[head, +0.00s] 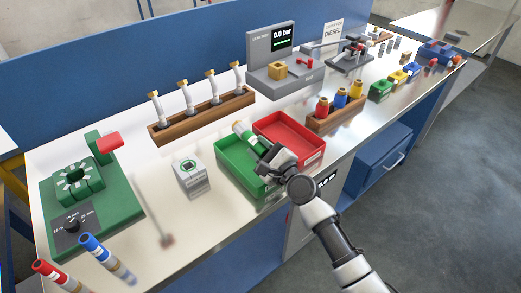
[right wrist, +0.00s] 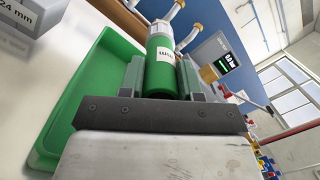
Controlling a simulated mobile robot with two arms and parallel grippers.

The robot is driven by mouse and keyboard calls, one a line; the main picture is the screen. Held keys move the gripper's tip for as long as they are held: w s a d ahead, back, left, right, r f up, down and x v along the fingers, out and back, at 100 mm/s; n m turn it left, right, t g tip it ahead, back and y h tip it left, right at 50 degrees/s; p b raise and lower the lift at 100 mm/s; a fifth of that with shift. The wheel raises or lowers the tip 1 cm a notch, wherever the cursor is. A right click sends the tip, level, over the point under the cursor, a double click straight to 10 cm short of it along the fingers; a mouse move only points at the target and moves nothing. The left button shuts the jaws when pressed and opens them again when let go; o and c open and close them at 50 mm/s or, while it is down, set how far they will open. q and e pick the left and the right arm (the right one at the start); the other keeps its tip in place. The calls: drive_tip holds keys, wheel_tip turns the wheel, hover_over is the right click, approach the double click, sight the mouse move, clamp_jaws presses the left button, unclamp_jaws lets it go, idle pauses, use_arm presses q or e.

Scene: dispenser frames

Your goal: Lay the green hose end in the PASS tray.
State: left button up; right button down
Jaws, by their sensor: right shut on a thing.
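The green hose end (head: 247,134) is a green cylinder with a pale end and a white label. My right gripper (head: 264,150) is shut on it and holds it tilted above the back of the green tray (head: 231,173). In the right wrist view the hose end (right wrist: 161,70) sits between the two fingers, and the green tray (right wrist: 62,100) lies below and to the left. The tray's lettering is not readable, so I cannot confirm that it is the PASS tray. My arm hides part of this tray. My left gripper is out of view.
A red tray (head: 290,128) adjoins the green one on the right. A grey block (head: 190,178) stands close on the left. A wooden rack (head: 203,119) with several white-sleeved hose ends stands behind.

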drive_tip(key=c, duration=0.7)
unclamp_jaws()
drive_tip(key=shift+g, duration=0.3)
drive_tip(key=f, duration=0.2)
drive_tip(key=s+f, duration=0.1)
drive_tip(key=f, duration=0.1)
drive_tip(key=shift+f, duration=0.3)
drive_tip(key=shift+s, duration=0.1)
drive_tip(key=shift+s+d, duration=0.2)
drive_tip(key=shift+s, duration=0.15)
drive_tip(key=s+d+r, duration=0.3)
drive_tip(key=s+d, duration=0.3)
drive_tip(key=s, duration=0.1)
drive_tip(key=shift+r, duration=0.35)
drive_tip(key=shift+a+t, duration=0.1)
drive_tip(key=shift+t, duration=0.3)
